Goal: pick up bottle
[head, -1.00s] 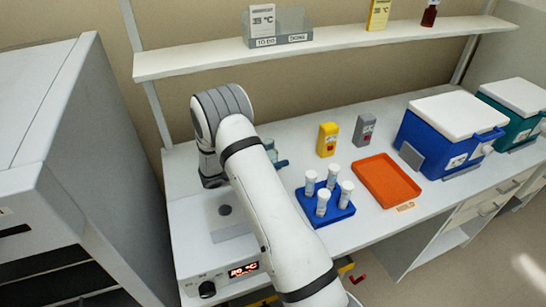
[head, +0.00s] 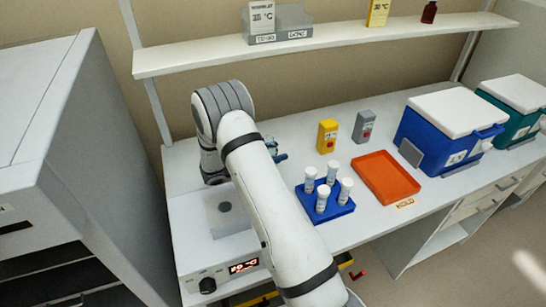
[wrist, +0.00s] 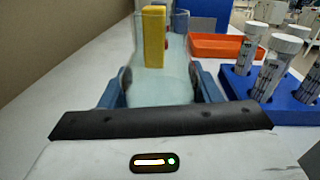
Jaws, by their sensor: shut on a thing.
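The bottle (wrist: 150,92) is clear with a pale blue-green tint. It stands between the two blue fingers in the wrist view, and the yellow box shows through it. My gripper (wrist: 163,86) is shut on the bottle, with one finger at each side. In the head view my gripper (head: 278,154) shows only partly, beyond my white arm, and most of the bottle is hidden there. Whether the bottle's base touches the bench cannot be told.
On the bench (head: 300,240) are a blue rack (head: 337,210) with several white-capped tubes, an orange tray (head: 405,186), a yellow box (head: 327,136), a grey box (head: 363,127) and a blue cooler (head: 435,145). A heater unit (head: 205,250) is at the left. A shelf (head: 340,40) runs above.

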